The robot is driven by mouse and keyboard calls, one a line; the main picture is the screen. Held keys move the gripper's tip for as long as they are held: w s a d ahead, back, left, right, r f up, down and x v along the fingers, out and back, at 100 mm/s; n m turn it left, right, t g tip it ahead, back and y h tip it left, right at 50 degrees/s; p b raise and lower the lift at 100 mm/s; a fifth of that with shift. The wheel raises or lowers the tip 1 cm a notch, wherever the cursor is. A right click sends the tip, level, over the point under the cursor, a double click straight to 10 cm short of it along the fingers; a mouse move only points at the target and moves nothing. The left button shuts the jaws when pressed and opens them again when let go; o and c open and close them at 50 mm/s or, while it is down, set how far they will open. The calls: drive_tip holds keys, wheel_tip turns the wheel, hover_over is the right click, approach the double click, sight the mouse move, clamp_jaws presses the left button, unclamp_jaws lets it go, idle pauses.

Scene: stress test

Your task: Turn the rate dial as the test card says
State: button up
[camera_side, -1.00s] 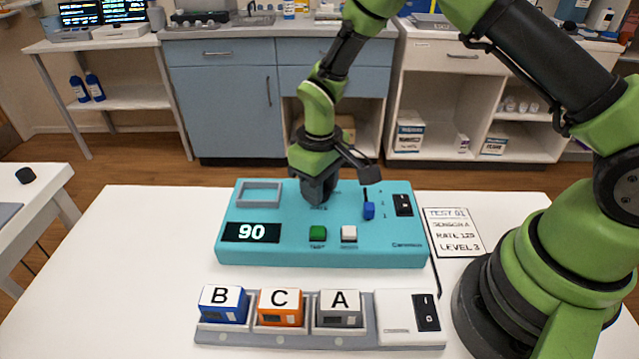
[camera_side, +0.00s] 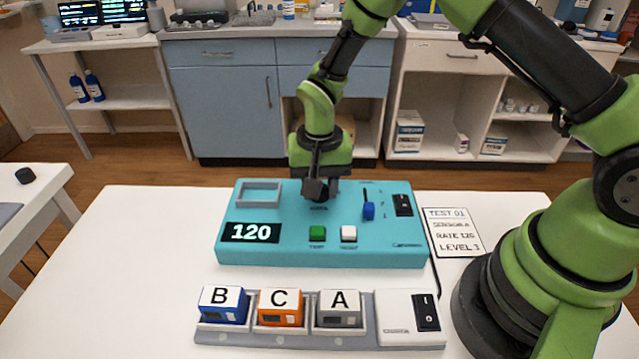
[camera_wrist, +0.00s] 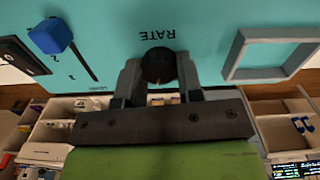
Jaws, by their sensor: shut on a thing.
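The teal tester (camera_side: 290,247) stands on the white table. My gripper (camera_side: 319,195) is over its upper middle, and in the wrist view my gripper (camera_wrist: 158,75) has its fingers on both sides of the black rate dial (camera_wrist: 158,64), shut on it. The word RATE is printed beside the dial. In the side view the dial is mostly hidden by the fingers. The display (camera_side: 250,232) reads 120. The test card (camera_side: 452,232), right of the tester, reads TEST 01, SENSOR A, a RATE line that looks like 120 or 125, and LEVEL 3.
The blue level slider (camera_side: 368,211) and black switch (camera_side: 403,205) are right of the dial. An empty grey frame (camera_side: 259,194) is to its left. A green button (camera_side: 317,233) and white button (camera_side: 348,233) are in front. Blocks B, C, A sit in a grey rack (camera_side: 290,340).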

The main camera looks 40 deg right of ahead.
drive_tip(key=shift+s+m, duration=0.1)
drive_tip(key=shift+m, duration=0.5)
drive_tip(key=o, duration=0.9)
wheel_tip(320, 180, up, 10)
drive_tip(key=shift+f, duration=0.1)
